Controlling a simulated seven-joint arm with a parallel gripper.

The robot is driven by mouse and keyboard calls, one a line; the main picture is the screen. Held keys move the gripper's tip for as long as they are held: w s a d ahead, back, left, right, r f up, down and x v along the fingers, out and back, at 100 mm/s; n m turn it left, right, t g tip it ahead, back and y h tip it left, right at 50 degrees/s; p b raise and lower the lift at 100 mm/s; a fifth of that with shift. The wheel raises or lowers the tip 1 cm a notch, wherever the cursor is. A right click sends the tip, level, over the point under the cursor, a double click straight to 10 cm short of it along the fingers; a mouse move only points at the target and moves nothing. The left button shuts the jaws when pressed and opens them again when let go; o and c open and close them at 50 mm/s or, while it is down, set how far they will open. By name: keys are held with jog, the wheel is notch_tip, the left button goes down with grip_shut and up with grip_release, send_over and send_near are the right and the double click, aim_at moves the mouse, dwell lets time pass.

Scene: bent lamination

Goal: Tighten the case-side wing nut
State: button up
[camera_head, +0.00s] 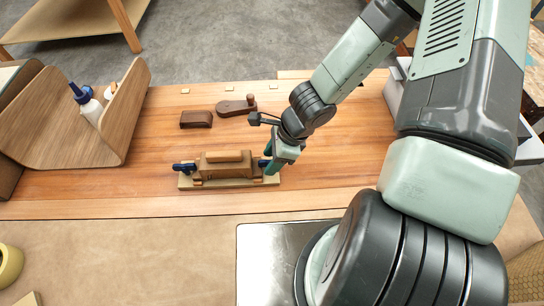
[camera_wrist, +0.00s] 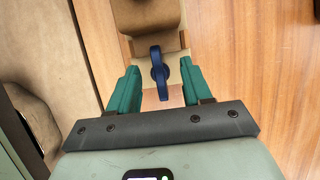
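A wooden bending form (camera_head: 226,169) with a lighter strip on top lies on a pale base board (camera_head: 230,184) on the bench. A blue wing nut (camera_head: 183,167) is at its left end. A second blue wing nut (camera_head: 263,163) at the right end is partly hidden by my gripper (camera_head: 270,156). In the wrist view that blue wing nut (camera_wrist: 158,72) stands between the teal fingers of my gripper (camera_wrist: 160,70), with a visible gap on each side. My gripper is open around it. I cannot tell from the pictures which nut is the case-side one.
A bent wooden case (camera_head: 60,120) with a glue bottle (camera_head: 88,104) stands at the left. A dark brown block (camera_head: 196,119) and a brown piece with a knob (camera_head: 236,106) lie behind the form. A metal plate (camera_head: 265,265) is in front. Bench surface left of the form is clear.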

jog(key=v, duration=1)
jog(key=shift+d+r, duration=0.25)
jog(key=shift+r, duration=0.1)
dwell(0.4)
notch_tip(320, 180, up, 19)
jog(key=s+n+t+h, duration=0.2)
jog(key=n+t, duration=0.1)
jog(key=n, duration=0.8)
jog(key=s+d+r+n+t+h, duration=0.2)
jog(key=s+d+r+n, duration=0.2)
jog(key=s+r+n, duration=0.3)
notch_tip(320, 180, up, 4)
jog(key=shift+s+d+r+t, duration=0.2)
jog(key=shift+s+d+t, duration=0.1)
jog(key=shift+s, duration=0.85)
